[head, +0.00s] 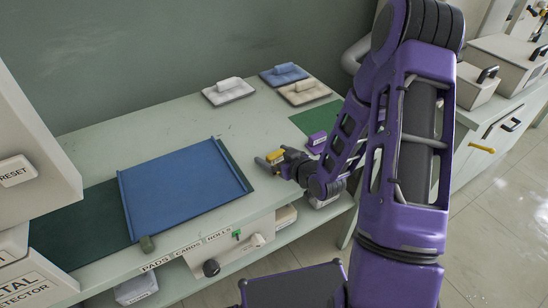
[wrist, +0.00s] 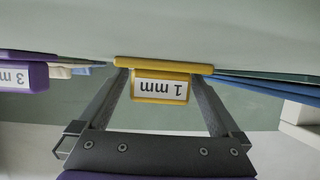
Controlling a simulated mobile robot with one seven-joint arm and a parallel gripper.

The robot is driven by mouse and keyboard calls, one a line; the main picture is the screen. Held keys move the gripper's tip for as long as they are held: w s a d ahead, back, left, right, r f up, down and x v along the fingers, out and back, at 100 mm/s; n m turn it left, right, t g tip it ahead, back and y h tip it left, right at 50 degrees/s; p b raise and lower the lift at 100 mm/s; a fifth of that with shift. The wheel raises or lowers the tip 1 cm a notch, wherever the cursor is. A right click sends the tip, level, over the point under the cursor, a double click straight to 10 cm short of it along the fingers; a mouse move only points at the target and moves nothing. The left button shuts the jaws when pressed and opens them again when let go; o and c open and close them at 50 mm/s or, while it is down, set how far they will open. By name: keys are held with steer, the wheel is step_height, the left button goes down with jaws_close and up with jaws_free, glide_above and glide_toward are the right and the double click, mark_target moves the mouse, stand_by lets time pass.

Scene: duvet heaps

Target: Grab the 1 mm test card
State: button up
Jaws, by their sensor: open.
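In the head view, the yellow card (head: 276,156) sits on the pale bench top, right of the blue sheet. My gripper (head: 268,163) is open at the card. In the wrist view, the fingers of my gripper (wrist: 160,80) stand on either side of the labelled block, with small gaps visible beside it. The card's wider yellow edge reaches across both fingertips. I cannot tell whether either finger touches it.
A purple "3 mm" card (wrist: 22,76) stands close by; it also shows in the head view (head: 317,140). The blue sheet (head: 185,190) lies left. Three handled pads, white (head: 228,92), blue (head: 285,75) and beige (head: 304,92), lie at the back.

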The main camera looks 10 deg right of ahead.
steer(key=c, duration=1.3)
